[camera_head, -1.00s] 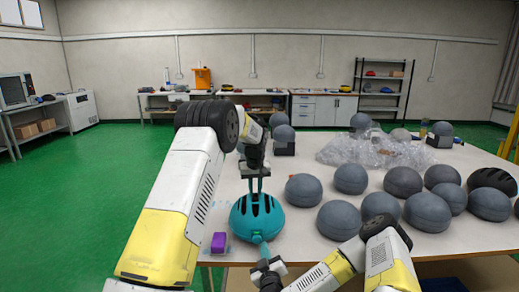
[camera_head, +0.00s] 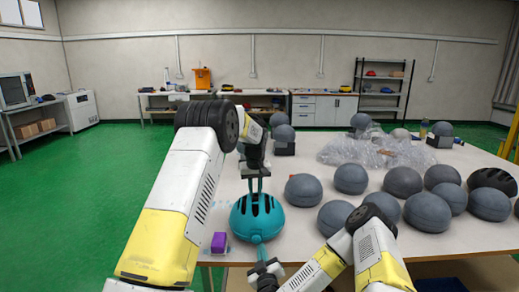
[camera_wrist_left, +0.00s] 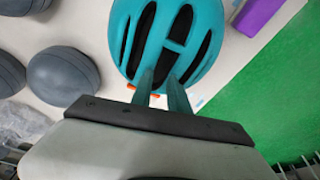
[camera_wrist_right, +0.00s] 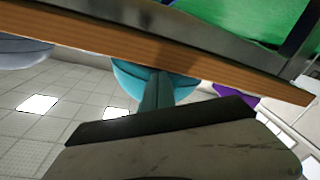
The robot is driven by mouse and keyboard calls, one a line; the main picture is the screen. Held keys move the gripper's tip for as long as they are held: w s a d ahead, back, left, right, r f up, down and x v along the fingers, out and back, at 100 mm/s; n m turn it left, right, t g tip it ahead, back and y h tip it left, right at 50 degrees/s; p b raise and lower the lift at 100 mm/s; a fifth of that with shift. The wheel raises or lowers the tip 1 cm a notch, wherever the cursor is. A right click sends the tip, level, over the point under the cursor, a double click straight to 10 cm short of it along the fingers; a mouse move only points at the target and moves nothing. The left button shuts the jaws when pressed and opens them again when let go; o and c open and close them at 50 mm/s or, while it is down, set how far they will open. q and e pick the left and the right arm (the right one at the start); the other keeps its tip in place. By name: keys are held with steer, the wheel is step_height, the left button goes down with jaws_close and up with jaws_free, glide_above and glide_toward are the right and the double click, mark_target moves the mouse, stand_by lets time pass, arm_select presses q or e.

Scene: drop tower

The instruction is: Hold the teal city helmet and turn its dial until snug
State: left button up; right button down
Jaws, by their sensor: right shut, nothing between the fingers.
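The teal helmet (camera_head: 257,222) with dark vents rests at the table's near edge. It also shows in the left wrist view (camera_wrist_left: 195,20) and, partly behind the table edge, in the right wrist view (camera_wrist_right: 130,80). The dial is not clearly visible.
A purple block (camera_head: 219,242) lies just left of the helmet. Several grey round helmets (camera_head: 350,179) fill the table to the right. Clear plastic wrapping (camera_head: 375,150) lies behind them. The wooden table edge (camera_wrist_right: 200,62) is close to my right gripper.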

steer(key=shift+s+f, duration=0.1)
steer(key=shift+f, duration=0.1)
steer(key=s, duration=0.3)
steer(key=s+d, duration=0.1)
steer(key=s, duration=0.1)
steer(key=shift+s, duration=0.35)
steer(key=shift+w+d+r+n+t+y, duration=0.15)
steer(key=shift+w+r+n+y, duration=0.25)
steer(key=shift+w+n, duration=0.7)
steer(key=shift+w+d+r+n+t+y, duration=0.1)
steer(key=shift+w+r+n+y, duration=0.3)
steer(key=shift+w+n, duration=0.7)
steer(key=shift+w+d+r+n+t+y, duration=0.15)
steer(key=shift+w+r+n+y, duration=0.2)
steer(key=shift+w+n, duration=0.75)
steer(key=shift+s+a+r+n, duration=0.1)
steer(key=shift+s+a+n, duration=0.1)
steer(key=shift+a, duration=0.2)
steer(key=shift+s+a+r+n, duration=0.1)
steer(key=shift+s+a+n, duration=0.1)
steer(key=shift+a, duration=0.15)
steer(key=shift+a+f, duration=0.1)
steer(key=shift+f, duration=0.15)
